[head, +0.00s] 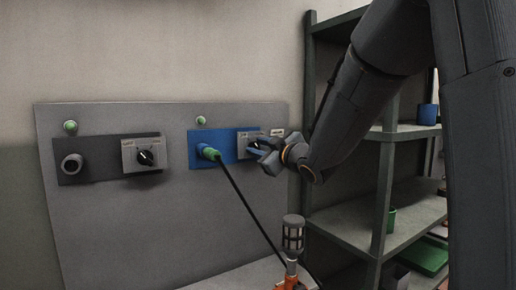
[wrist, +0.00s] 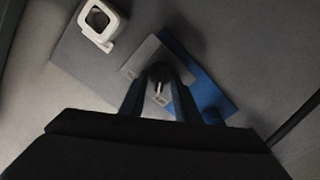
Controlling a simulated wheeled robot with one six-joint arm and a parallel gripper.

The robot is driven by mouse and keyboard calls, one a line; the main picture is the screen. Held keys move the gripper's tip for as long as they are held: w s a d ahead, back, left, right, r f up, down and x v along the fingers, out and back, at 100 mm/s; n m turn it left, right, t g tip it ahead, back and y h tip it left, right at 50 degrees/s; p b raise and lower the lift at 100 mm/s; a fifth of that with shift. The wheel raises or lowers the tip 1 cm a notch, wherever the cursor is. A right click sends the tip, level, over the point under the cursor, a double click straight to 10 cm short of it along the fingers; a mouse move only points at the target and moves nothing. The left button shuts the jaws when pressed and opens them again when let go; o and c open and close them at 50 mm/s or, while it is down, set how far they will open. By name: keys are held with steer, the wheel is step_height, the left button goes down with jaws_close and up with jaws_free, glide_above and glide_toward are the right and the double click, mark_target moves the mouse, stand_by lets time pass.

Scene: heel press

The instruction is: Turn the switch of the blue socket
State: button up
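In the wrist view, the dark knob (wrist: 160,74) with a pale pointer mark lies between the two fingertips. The blue plate (wrist: 202,84) shows to the right of the fingers. I cannot tell whether the fingers touch the knob.
A dark socket (head: 84,177) with its own grey switch plate (head: 130,163) is at the left of the panel (head: 120,235). Green lamps (head: 71,127) sit above both sockets. A shelf (head: 360,222) stands at right. An orange-and-grey object (head: 292,243) stands low in front.

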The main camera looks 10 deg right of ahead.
steer(key=b+v, duration=0.1)
steer(key=v, duration=0.7)
steer(key=shift+a, duration=0.15)
